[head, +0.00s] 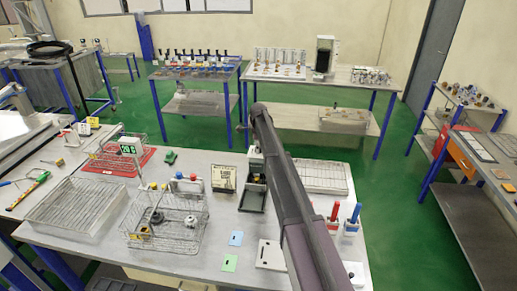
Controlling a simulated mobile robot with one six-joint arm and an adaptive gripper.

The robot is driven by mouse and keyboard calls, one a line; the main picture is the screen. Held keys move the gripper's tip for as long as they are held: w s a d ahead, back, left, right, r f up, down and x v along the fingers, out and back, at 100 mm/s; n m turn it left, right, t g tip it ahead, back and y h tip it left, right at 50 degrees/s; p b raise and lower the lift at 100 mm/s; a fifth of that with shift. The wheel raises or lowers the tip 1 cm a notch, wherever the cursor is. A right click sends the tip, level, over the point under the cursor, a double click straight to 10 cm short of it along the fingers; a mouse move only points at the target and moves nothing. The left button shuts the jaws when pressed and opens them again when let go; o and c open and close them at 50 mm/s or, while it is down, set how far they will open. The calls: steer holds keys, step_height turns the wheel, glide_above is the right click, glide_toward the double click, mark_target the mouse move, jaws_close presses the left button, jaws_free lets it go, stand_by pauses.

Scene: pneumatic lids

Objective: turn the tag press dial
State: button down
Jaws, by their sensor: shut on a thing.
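A dark press-like device (251,197) stands near the middle of the front table, just left of my arm. It may be the tag press, but it is too small to tell. Its upper right part is covered by my arm, and I cannot make out a dial on it. My dark arm rises from the bottom right to a joint above the back edge of the table. My gripper is hidden behind the arm, so its contact with the device does not show.
A black-and-cream box (223,178) stands beside the device. Blue and green cards (230,262) lie in front. Red and blue-handled tools (352,218) stand right.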

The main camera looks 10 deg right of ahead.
steer(key=shift+c, duration=1.3)
jaws_free()
steer(key=shift+n, duration=0.4)
